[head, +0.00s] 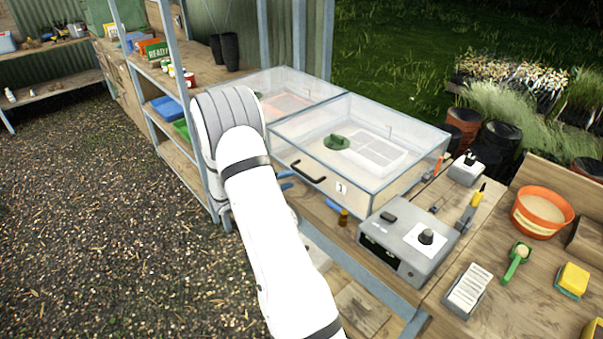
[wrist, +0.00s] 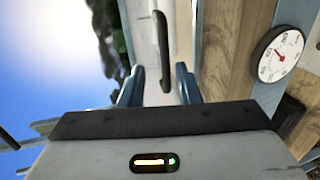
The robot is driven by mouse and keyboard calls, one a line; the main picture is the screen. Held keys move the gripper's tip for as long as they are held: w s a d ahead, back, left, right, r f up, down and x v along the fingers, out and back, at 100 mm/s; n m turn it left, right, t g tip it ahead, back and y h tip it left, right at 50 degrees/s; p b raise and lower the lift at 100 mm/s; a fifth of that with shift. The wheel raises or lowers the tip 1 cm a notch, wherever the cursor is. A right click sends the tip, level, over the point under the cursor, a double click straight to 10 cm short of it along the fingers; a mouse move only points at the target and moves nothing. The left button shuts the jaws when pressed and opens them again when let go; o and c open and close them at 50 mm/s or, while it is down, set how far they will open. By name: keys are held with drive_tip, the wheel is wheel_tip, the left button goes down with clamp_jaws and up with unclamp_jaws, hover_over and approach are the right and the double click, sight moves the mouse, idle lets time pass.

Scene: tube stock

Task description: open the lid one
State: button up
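The clear case marked 1 (head: 341,188) stands on the bench, its lid down as far as I can see. A dark bar handle (head: 308,172) is on its front. The handle also shows upright in the wrist view (wrist: 161,45). My gripper (wrist: 160,72) is open, with one blue-grey finger on each side of the handle's lower end. Gaps show on both sides, so no grip is visible. In the head view my white arm hides most of the gripper; only a bit of blue finger shows left of the handle. A green object (head: 337,142) lies inside the case.
A second clear case (head: 285,82) stands behind, partly hidden by my arm. A round dial (wrist: 281,55) is right of the gripper in the wrist view. A grey device (head: 408,238), an orange bowl (head: 541,214) and a green scoop (head: 516,262) crowd the bench at right. Gravel at left is clear.

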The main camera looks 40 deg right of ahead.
sight(304, 173)
drive_tip(key=x, duration=0.2)
drive_tip(key=p+x, duration=0.1)
drive_tip(key=x, duration=0.2)
drive_tip(key=w+p+x, duration=0.1)
drive_tip(key=x, duration=0.2)
drive_tip(key=shift+d+f, duration=0.1)
drive_tip(key=shift+f, duration=0.3)
clamp_jaws()
